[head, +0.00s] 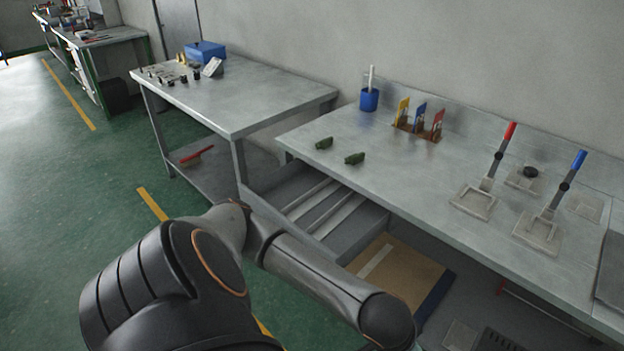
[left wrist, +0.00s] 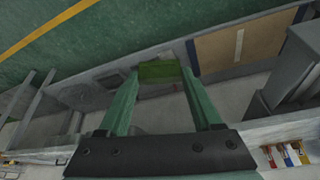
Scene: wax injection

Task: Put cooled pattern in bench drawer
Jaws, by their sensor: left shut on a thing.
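In the left wrist view my left gripper (left wrist: 160,78) is shut on a green pattern (left wrist: 160,70), held between its two green fingertips. In the head view my left arm reaches across the lower middle, and its gripper is out of sight. The bench drawer (head: 350,235) is pulled open below the left part of the bench top, with long pale dividers inside. Two dark green patterns (head: 324,143) (head: 355,158) lie apart on the bench top (head: 400,170). My right gripper is not in view.
A blue cup (head: 369,98), a rack of coloured tools (head: 420,125) and two lever-handled tools, red (head: 490,175) and blue (head: 550,205), stand on the bench. A brown board (head: 400,270) lies low under the bench. A side table (head: 240,95) stands to the left.

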